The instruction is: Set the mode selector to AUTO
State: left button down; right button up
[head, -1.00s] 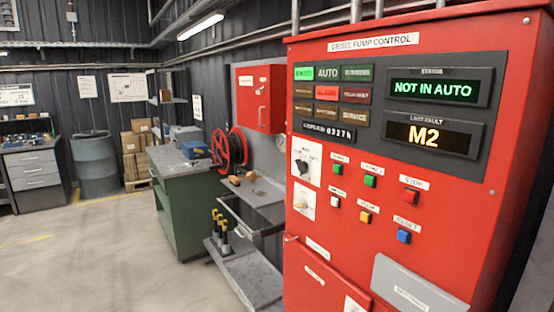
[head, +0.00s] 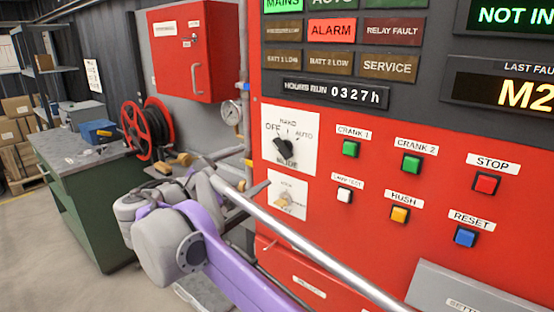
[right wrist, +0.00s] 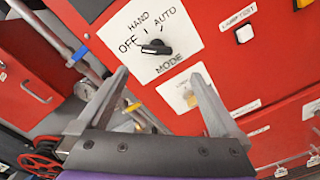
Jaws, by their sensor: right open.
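The mode selector (head: 284,148) is a black knob on a white plate marked OFF, HAND and AUTO, on the red pump panel. It also shows in the right wrist view (right wrist: 156,47), where its white mark lies toward OFF. My right gripper (head: 246,172) is to the left of and below the selector in the head view. In the right wrist view the gripper (right wrist: 159,73) has its fingers spread wide and empty. The knob appears beyond the fingertips, above the gap, with no contact visible. My left gripper is not in view.
Below the selector is a smaller white plate with a key switch (head: 283,201). Push buttons, including CRANK 1 (head: 350,149), sit to the right. A pipe with a gauge (head: 231,113) runs left of the panel. A green workbench (head: 75,200) stands farther left.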

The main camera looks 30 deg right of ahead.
aim_at(280, 149)
jog(key=x, duration=0.7)
jog(key=r+x, duration=0.1)
jog(key=x, duration=0.2)
jog(key=shift+w+d, duration=0.1)
jog(key=shift+d, duration=0.2)
